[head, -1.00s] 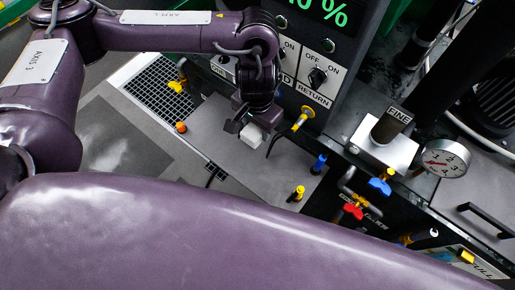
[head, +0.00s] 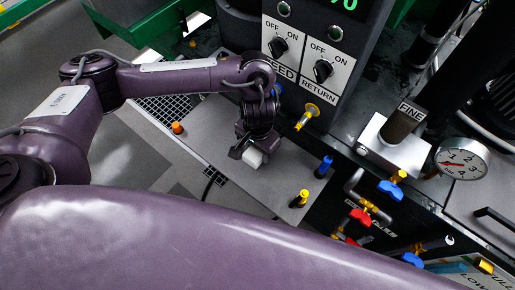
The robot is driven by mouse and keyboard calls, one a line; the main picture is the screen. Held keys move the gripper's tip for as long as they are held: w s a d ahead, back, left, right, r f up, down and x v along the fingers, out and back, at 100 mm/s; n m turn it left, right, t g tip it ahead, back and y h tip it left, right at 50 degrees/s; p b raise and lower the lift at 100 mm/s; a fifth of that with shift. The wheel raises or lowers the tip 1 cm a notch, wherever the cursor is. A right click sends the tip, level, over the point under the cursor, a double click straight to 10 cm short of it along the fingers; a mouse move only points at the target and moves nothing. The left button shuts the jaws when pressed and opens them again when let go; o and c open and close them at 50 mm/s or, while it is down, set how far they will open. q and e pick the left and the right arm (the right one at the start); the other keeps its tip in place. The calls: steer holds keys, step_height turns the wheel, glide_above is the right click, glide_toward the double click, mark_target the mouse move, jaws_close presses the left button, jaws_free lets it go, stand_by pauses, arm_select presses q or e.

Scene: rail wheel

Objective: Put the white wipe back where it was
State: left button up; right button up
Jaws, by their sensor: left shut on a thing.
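The white wipe (head: 252,158) is a small white block-like piece in the head view, held at the tip of my left gripper (head: 245,152). My left gripper is shut on it, over the grey tabletop (head: 215,137) in front of the control panel. I cannot tell whether the wipe touches the surface. My left arm comes in from the left and reaches down over the table. My right gripper is not in view.
An orange knob (head: 177,127) and a yellow-and-black fitting (head: 299,198) stand on the table. A blue-topped fitting (head: 324,166) and a yellow nozzle (head: 307,117) are at right, near the panel (head: 300,55). Red valve handles (head: 360,217) and a gauge (head: 463,158) lie farther right.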

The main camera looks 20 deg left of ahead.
arm_select(q)
steer(key=shift+f, duration=0.15)
steer(key=o, duration=1)
steer(key=shift+c, duration=0.2)
